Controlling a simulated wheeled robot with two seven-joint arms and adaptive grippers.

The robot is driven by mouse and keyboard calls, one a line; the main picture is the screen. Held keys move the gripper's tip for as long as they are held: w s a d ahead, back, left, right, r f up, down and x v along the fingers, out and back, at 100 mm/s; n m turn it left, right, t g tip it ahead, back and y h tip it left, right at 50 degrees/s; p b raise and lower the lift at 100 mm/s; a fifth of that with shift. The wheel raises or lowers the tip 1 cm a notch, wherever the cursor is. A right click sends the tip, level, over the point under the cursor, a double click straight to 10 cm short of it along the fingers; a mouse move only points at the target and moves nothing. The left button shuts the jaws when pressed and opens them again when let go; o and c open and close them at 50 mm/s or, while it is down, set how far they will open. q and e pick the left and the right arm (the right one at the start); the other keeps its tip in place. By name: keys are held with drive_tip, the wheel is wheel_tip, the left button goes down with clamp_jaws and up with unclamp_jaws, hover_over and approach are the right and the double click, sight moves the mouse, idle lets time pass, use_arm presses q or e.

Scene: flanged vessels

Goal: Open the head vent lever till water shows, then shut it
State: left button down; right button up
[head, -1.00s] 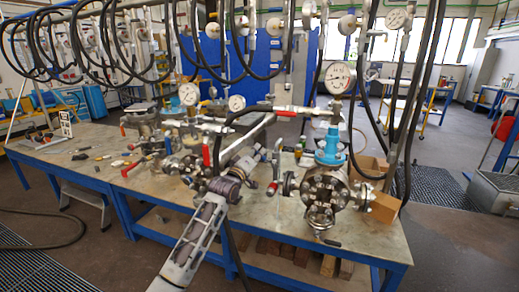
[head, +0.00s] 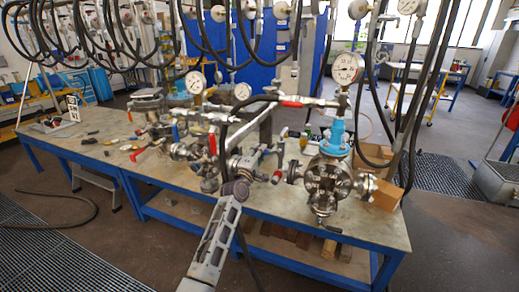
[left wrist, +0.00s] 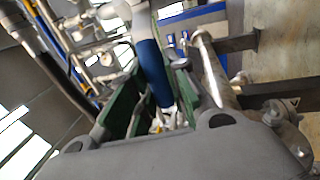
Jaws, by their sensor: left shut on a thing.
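My left gripper (head: 260,156) is over the bench, left of the flanged vessel (head: 325,182) with the blue neck. In the left wrist view its green-padded fingers (left wrist: 152,95) are around a blue-sleeved lever handle (left wrist: 150,68), shut on it. The handle runs up and out between the fingers, with a pale metal part at its top. Its valve body is not clear, and in the head view my gripper and the pipework hide the grip. I cannot tell the lever's angle, and no water can be made out. My right gripper is in neither view.
A pressure gauge (head: 345,68) stands above the vessel. A red-handled pipe run (head: 292,104) crosses behind my gripper. More flanged fittings (head: 185,150) and a red lever (head: 138,154) stand to the left. Black hoses hang overhead.

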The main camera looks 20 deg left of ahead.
use_arm(q)
drive_tip(key=shift+f, duration=0.15)
drive_tip(key=c, duration=1.3)
unclamp_jaws()
drive_tip(key=shift+c, duration=0.2)
drive_tip(key=s+f, duration=0.2)
drive_tip(key=s, duration=0.9)
drive_tip(key=shift+s+a+f, duration=0.15)
drive_tip(key=shift+s+a, duration=0.05)
drive_tip(key=shift+s, duration=0.2)
